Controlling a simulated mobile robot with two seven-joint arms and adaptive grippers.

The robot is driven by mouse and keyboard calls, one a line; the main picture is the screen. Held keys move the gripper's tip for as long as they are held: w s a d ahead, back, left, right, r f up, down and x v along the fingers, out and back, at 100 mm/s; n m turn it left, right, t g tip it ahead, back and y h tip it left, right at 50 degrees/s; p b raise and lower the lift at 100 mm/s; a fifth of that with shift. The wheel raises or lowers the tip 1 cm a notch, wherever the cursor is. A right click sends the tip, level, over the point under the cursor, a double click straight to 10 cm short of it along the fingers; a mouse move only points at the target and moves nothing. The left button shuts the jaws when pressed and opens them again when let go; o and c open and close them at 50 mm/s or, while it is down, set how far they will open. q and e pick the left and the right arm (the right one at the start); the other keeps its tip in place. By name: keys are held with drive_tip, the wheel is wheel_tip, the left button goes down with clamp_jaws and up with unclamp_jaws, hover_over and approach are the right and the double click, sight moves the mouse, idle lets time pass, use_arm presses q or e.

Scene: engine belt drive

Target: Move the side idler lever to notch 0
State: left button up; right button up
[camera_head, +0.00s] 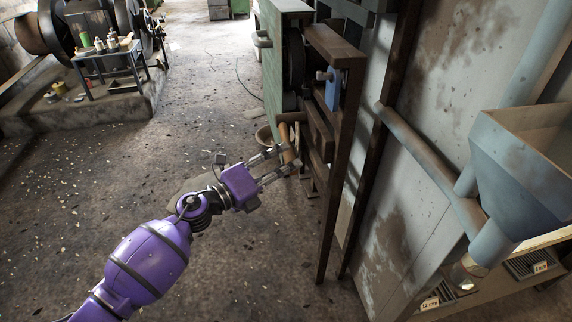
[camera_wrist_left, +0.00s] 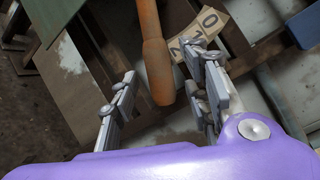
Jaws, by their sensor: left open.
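The side idler lever shows as a rusty orange-brown round handle (camera_head: 284,140) on the side of the belt drive frame. In the left wrist view the handle (camera_wrist_left: 155,62) comes down from the top edge, its thick end between my open fingers and apart from them. Pale number plates 0, 1 and 2 (camera_wrist_left: 195,33) fan out to the right of the handle. The handle lies closest to the 2; the notch itself is not visible. My left gripper (camera_head: 281,162) is open and empty at the handle's end. My right gripper is not in view.
The dark wooden frame (camera_head: 325,215) and green panel (camera_head: 270,75) stand close around the handle. A blue part (camera_head: 333,90) sits higher up. A blue-grey hopper (camera_head: 515,165) is at right. The floor on the left is open.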

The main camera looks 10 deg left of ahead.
use_arm(q)
drive_tip(key=shift+x, duration=0.8)
clamp_jaws()
